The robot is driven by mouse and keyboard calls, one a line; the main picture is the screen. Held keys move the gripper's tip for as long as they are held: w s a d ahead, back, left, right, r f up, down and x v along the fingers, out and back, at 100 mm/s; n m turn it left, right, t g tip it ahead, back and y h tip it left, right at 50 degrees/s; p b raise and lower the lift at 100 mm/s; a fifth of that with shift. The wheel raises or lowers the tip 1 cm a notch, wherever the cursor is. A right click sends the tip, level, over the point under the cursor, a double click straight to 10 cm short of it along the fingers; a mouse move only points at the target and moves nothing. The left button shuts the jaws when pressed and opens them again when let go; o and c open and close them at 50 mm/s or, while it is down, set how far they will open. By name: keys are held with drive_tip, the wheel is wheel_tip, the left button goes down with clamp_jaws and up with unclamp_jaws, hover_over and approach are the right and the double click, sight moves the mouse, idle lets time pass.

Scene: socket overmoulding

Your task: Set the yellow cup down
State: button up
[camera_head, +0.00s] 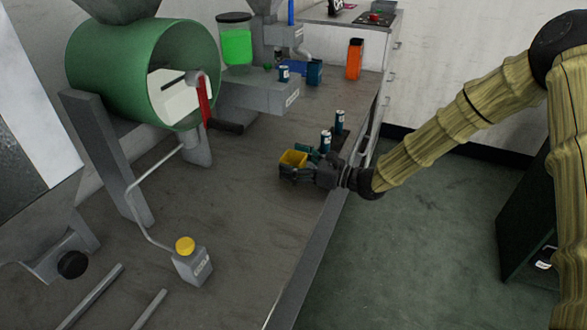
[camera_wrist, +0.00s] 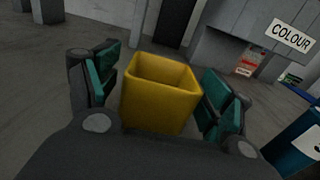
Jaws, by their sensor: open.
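The yellow cup (camera_head: 293,158) is square, open-topped and upright on the grey bench (camera_head: 240,190), near its right edge. My gripper (camera_head: 296,172) is at the cup from the right side. In the wrist view the yellow cup (camera_wrist: 160,92) stands between the two teal-padded fingers of my gripper (camera_wrist: 162,95). The fingers are open, with a narrow gap at the left and at the right of the cup. The cup's inside looks empty. Its lower front is hidden by my gripper's body.
A small box with a yellow button (camera_head: 185,246) is at the front. An orange container (camera_head: 354,58) stands farther back. Bench left of the cup is clear.

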drive_tip(key=shift+c, duration=0.2)
drive_tip(key=c, duration=1)
